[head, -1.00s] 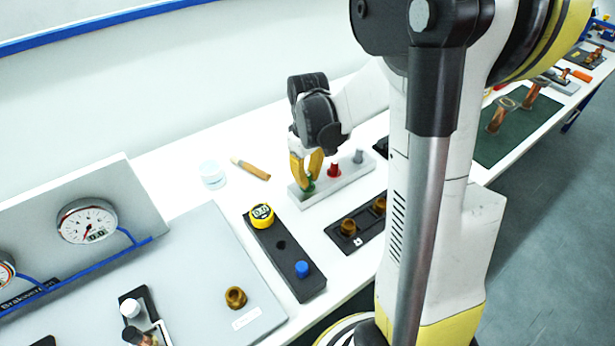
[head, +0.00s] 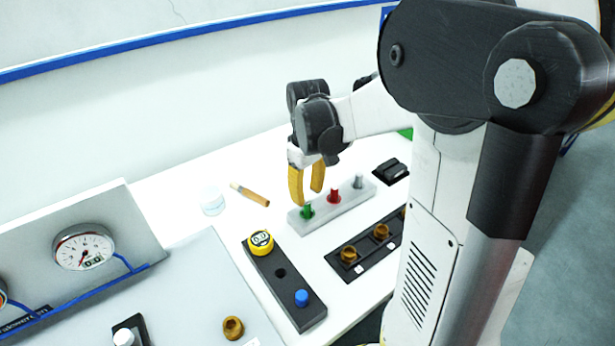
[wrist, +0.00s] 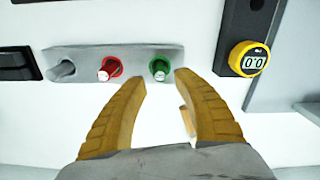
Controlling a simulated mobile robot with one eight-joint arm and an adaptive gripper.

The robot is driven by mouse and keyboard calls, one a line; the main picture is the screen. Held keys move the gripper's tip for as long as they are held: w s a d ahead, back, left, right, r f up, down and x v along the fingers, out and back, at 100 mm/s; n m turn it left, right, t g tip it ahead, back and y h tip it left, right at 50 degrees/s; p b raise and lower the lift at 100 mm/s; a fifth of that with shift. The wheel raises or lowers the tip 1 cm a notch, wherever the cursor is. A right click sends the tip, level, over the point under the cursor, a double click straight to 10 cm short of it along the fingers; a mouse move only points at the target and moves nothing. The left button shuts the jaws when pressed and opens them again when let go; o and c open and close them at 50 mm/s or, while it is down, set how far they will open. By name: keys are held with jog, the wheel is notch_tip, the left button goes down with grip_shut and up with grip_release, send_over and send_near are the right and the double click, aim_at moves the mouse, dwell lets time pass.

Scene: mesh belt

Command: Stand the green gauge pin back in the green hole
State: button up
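The green gauge pin (head: 307,210) stands upright in the green-ringed hole at the left end of the grey block (head: 345,205) in the head view. In the wrist view the green pin (wrist: 159,73) sits inside its green ring, beside the red pin (wrist: 108,70). My gripper (head: 306,199) is open and empty, raised just behind the green pin. In the wrist view its two yellow fingers (wrist: 160,84) are spread apart, with their tips just short of the green pin and not touching it.
The red pin (head: 333,195) and a grey pin (head: 358,181) stand in the same block. A black holder with a yellow gauge (head: 261,242) and blue knob (head: 301,297) lies in front. A file-like tool (head: 249,194) and white jar (head: 212,202) lie to the left.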

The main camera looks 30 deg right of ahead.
aim_at(307, 203)
notch_tip(307, 203, up, 7)
dwell(0.7)
